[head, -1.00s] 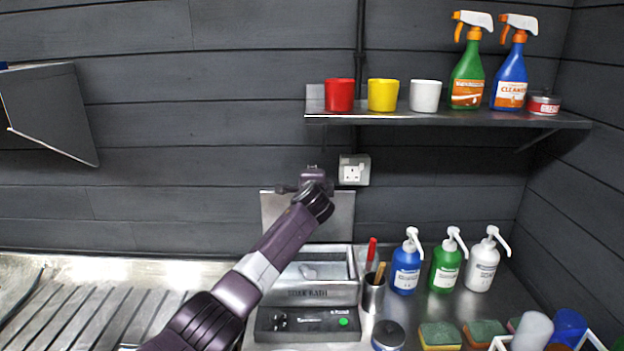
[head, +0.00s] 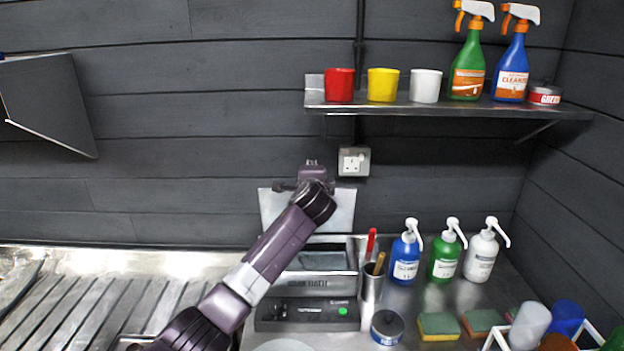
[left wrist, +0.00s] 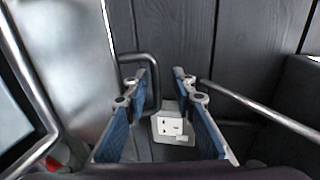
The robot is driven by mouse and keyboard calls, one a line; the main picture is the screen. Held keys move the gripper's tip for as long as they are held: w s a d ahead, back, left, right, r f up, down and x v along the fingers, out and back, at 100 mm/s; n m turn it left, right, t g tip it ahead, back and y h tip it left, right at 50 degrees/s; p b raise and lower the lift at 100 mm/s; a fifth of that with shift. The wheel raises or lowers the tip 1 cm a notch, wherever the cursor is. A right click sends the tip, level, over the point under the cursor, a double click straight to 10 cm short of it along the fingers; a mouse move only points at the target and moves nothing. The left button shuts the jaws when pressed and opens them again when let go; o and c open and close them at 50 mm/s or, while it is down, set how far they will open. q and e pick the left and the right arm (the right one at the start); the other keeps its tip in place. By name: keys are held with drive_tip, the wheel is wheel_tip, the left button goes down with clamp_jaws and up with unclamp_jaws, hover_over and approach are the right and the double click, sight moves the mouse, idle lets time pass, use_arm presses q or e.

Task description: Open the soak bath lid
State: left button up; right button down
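The soak bath (head: 345,284) is a grey metal box at the back of the counter, and its inside shows from above. Its flat metal lid (head: 343,212) stands upright at the rear, near the wall. In the left wrist view the lid (left wrist: 65,50) is the bright plate at left, with a dark loop handle (left wrist: 154,62). My left gripper (left wrist: 161,82) has its two blue fingers apart. The left finger overlaps the handle; I cannot tell whether they touch. In the head view my left wrist covers part of the lid and hides the fingers. My right gripper is in neither view.
A pen cup (head: 372,285) stands close right of the bath. Pump bottles (head: 405,262), a round tin (head: 387,327) and sponges (head: 438,325) are further right. A shelf (head: 445,110) hangs above right. A ribbed drainer (head: 90,310) lies left. A wall socket (head: 353,161) is behind.

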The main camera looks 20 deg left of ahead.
use_arm(q)
drive_tip(key=v, duration=0.7)
drive_tip(key=shift+s+r, duration=0.2)
drive_tip(key=shift+s, duration=0.05)
drive_tip(key=shift+d, duration=0.15)
